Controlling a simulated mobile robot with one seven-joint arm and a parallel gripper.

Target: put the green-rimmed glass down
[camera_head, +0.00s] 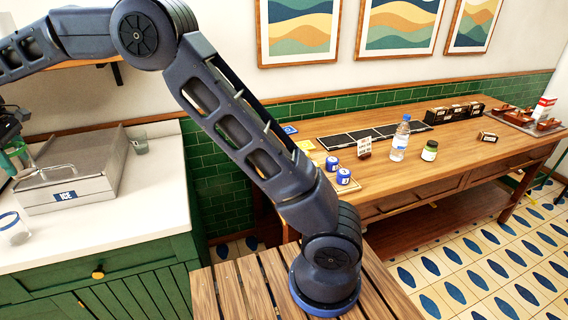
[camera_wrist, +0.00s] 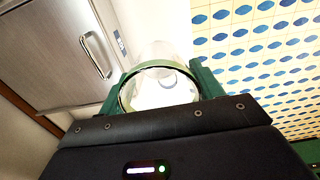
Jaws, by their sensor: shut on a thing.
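The green-rimmed glass (camera_wrist: 157,65) is between the two green fingers of my gripper (camera_wrist: 163,84) in the wrist view, its rim towards the camera. My gripper is shut on it. In the head view my gripper (camera_head: 12,152) is at the far left edge, beside the ice box and over the white counter (camera_head: 110,225). The held glass is not clearly visible there, and I cannot tell the gap between its base and the counter.
A steel ice box (camera_head: 75,175) stands on the counter; its lid handle (camera_wrist: 97,54) shows in the wrist view. The counter right of the blue-rimmed glass is clear.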

